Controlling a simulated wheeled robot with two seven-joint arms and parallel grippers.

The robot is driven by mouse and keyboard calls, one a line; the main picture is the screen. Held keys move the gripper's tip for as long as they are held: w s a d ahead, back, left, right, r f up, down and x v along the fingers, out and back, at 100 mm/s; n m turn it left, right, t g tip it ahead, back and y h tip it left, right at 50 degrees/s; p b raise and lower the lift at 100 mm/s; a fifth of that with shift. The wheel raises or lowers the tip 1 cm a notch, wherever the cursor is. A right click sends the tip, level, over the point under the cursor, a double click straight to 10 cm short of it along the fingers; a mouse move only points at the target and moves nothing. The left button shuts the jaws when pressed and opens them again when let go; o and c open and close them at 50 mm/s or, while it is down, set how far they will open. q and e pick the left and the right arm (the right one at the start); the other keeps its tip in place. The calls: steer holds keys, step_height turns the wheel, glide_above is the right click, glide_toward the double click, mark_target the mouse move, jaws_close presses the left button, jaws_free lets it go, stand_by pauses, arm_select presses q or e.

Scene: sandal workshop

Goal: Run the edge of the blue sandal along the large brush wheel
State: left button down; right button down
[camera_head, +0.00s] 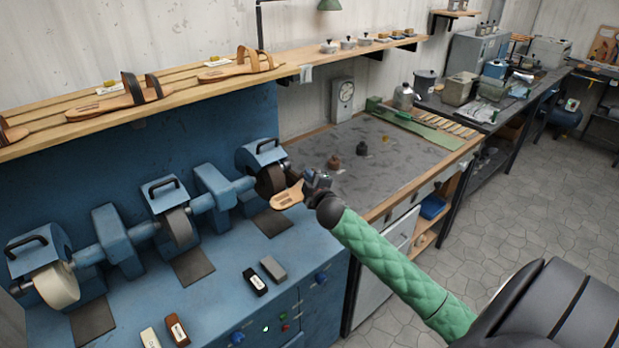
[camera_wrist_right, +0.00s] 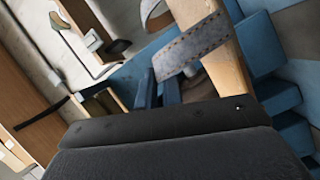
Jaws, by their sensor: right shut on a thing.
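The blue sandal (camera_head: 289,195) has a tan sole and a blue-grey strap. My right gripper (camera_head: 316,182) is shut on it at the strap end, and the sole points left. In the right wrist view the stitched strap (camera_wrist_right: 192,47) crosses the pale sole edge (camera_wrist_right: 226,68). The dark brush wheel (camera_head: 269,180) is at the right end of the blue machine (camera_head: 215,255). The sandal overlaps the wheel's lower right side in the head view; I cannot tell whether they touch. My left gripper is not in view.
A grey wheel (camera_head: 179,228) and a pale wheel (camera_head: 57,287) stand further left on the machine. Small blocks (camera_head: 273,268) lie on its front deck.

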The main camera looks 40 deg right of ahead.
mark_target(299, 200)
steer(key=shift+s+a+r+p, duration=0.1)
steer(key=shift+s+a+p, duration=0.05)
steer(key=shift+a, duration=0.65)
steer(key=shift+s+a+p, duration=0.1)
steer(key=shift+a+p, duration=0.05)
steer(key=shift+a, duration=0.65)
stand_by(0.9)
steer(key=shift+s+a, duration=0.55)
steer(key=shift+a, duration=0.25)
stand_by(1.0)
steer(key=shift+w, duration=0.25)
stand_by(1.1)
steer(key=shift+s+a+p, duration=0.3)
steer(key=shift+s+a, duration=0.05)
steer(key=shift+a, duration=0.25)
stand_by(0.4)
steer(key=shift+s+a, duration=0.15)
steer(key=shift+a, duration=0.05)
stand_by(1.0)
